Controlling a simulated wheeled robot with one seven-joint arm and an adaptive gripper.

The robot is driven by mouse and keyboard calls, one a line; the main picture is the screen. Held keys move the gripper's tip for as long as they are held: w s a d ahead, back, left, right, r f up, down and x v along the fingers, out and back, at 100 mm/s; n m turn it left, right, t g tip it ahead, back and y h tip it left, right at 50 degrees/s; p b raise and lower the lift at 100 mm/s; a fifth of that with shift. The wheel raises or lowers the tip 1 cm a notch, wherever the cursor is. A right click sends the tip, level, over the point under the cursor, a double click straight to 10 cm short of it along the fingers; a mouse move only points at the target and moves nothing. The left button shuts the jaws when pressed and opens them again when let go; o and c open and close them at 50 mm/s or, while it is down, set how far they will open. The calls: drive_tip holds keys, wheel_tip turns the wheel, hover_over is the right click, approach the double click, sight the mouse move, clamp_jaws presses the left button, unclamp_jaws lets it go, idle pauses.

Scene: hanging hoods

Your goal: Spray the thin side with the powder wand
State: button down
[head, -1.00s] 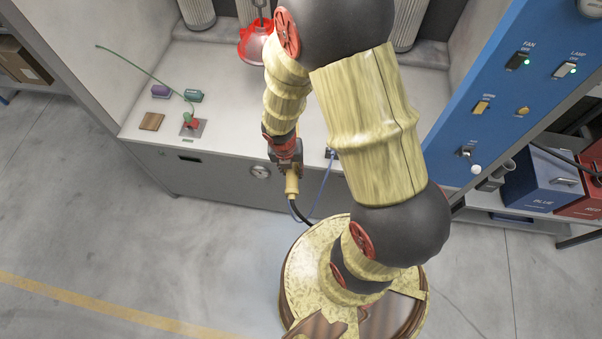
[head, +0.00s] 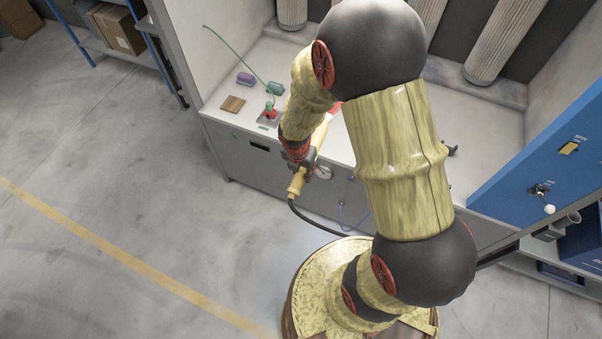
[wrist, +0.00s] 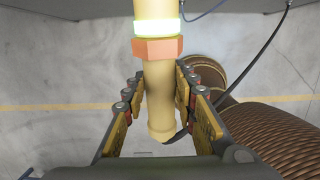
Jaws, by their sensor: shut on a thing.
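My gripper (head: 302,160) is shut on the cream powder wand (head: 297,184) in front of the hood's front panel. The wand's rear end points down toward the floor, and a black cable runs from it. In the wrist view, the wand (wrist: 160,95) lies between the jaws (wrist: 163,88), with an orange collar and a pale glowing ring. In the head view, a small red patch (head: 334,107) shows beside my arm inside the hood; most of it is hidden behind the arm. I cannot tell which side of it is thin, nor see the wand's tip clearly.
A blue switch panel (head: 540,150) is at right. Floor at left is clear.

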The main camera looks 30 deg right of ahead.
sight(313, 142)
drive_tip(key=shift+w+d+r+p, duration=0.3)
drive_tip(key=shift+w+d, duration=0.65)
drive_tip(key=shift+d, duration=0.25)
drive_tip(key=shift+w+d+r+p, duration=0.3)
drive_tip(key=shift+w+d, duration=0.6)
drive_tip(key=shift+d, duration=0.3)
drive_tip(key=shift+w+d+r+p, duration=0.2)
drive_tip(key=shift+w+d+p, duration=0.1)
drive_tip(key=shift+w+d, duration=0.8)
drive_tip(key=shift+s+d, duration=0.1)
drive_tip(key=shift+s, duration=0.05)
drive_tip(key=shift+r, duration=0.1)
wheel_tip(313, 142, up, 3)
drive_tip(key=p, duration=0.3)
drive_tip(key=shift+f+b, duration=1.1)
drive_tip(key=shift+f, duration=2)
wheel_tip(313, 142, up, 6)
drive_tip(key=p, duration=0.7)
drive_tip(key=shift+r, duration=0.1)
drive_tip(key=shift+f+b, duration=0.75)
drive_tip(key=shift+f, duration=0.9)
drive_tip(key=s+a+b, duration=0.1)
drive_tip(key=s+a, duration=0.1)
drive_tip(key=s+a+b, duration=0.1)
drive_tip(key=s+a, duration=0.1)
drive_tip(key=a, duration=0.1)
drive_tip(key=s+a+b, duration=0.1)
drive_tip(key=s+a, duration=0.1)
drive_tip(key=a, duration=0.1)
drive_tip(key=shift+s, duration=0.1)
